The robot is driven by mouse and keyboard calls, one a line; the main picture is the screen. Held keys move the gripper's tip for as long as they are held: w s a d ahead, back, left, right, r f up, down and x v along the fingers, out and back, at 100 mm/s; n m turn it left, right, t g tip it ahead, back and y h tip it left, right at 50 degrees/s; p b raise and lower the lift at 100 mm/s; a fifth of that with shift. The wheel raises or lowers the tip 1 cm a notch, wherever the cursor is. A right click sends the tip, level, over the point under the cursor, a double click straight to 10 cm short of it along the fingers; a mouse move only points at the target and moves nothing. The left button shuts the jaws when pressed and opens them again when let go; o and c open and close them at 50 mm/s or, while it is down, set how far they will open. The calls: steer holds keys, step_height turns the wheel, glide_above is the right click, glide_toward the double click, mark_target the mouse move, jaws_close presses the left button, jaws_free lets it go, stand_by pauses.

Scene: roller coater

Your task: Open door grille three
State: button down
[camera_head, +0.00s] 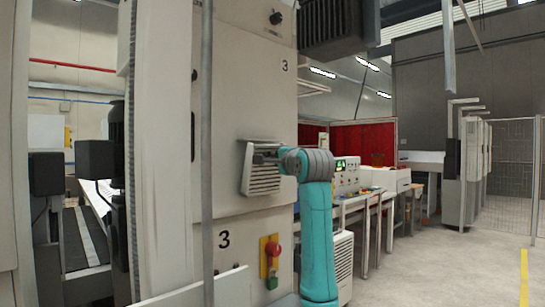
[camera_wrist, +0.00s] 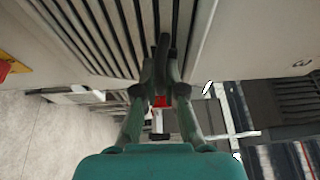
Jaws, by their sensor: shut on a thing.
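The door grille (camera_head: 262,178) is a light slatted panel on the cream machine cabinet (camera_head: 240,110), which bears a "3" above and below it. It looks slanted, standing out from the cabinet face. In the wrist view, the grille's slats (camera_wrist: 95,35) run close to the fingers. My gripper (camera_head: 262,152) reaches the grille's upper right part from the right. In the wrist view, my gripper (camera_wrist: 162,70) has its fingers closed together on the grille's edge. The exact contact is partly hidden by the fingers.
A red button (camera_head: 272,250) on a yellow plate sits on the cabinet below the grille. A grey vertical post (camera_head: 207,150) stands left of it. A control desk (camera_head: 347,180) and red panels (camera_head: 370,143) are behind my arm. Open floor (camera_head: 440,270) lies to the right.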

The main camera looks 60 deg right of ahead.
steer(key=shift+s+a+f+m+t+h, duration=0.15)
steer(key=shift+s+f+m+t+h, duration=0.15)
steer(key=shift+s+f, duration=0.3)
steer(key=shift+s+a+f+m+t+h, duration=0.2)
steer(key=shift+s+f+t+h, duration=0.2)
steer(key=shift+s, duration=0.3)
steer(key=shift+s+a+f+m+t+h, duration=0.2)
steer(key=shift+s+f+t+h, duration=0.15)
steer(key=shift+s+f, duration=0.3)
steer(key=c, duration=1.2)
jaws_free()
steer(key=shift+c, duration=0.2)
steer(key=v, duration=1.2)
